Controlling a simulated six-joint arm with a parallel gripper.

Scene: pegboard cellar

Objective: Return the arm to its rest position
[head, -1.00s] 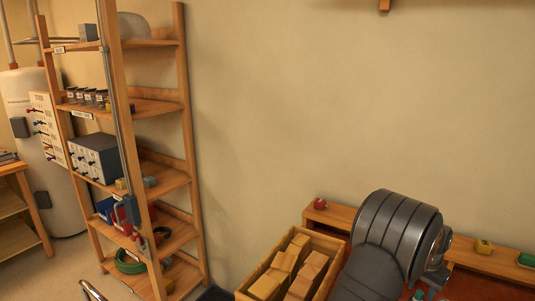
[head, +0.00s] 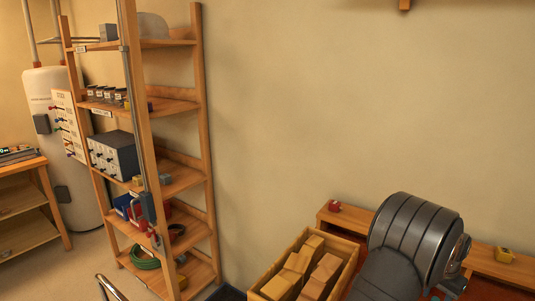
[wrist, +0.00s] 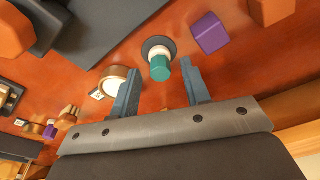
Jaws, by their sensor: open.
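My gripper (wrist: 161,72) shows in the wrist view with its two blue-grey fingers apart. Nothing is held between them. Beyond the fingertips, on a reddish-orange surface (wrist: 240,65), stands a teal-topped piece (wrist: 160,69) with a white collar and a dark round base. I cannot tell how far it is below the fingers. In the head view my grey arm shows at the lower right; my gripper is out of that picture.
A wooden crate of blocks (head: 346,272) stands beside my arm. A tall shelf (head: 205,150) stands at the left. The wall between shelf and arm is bare.

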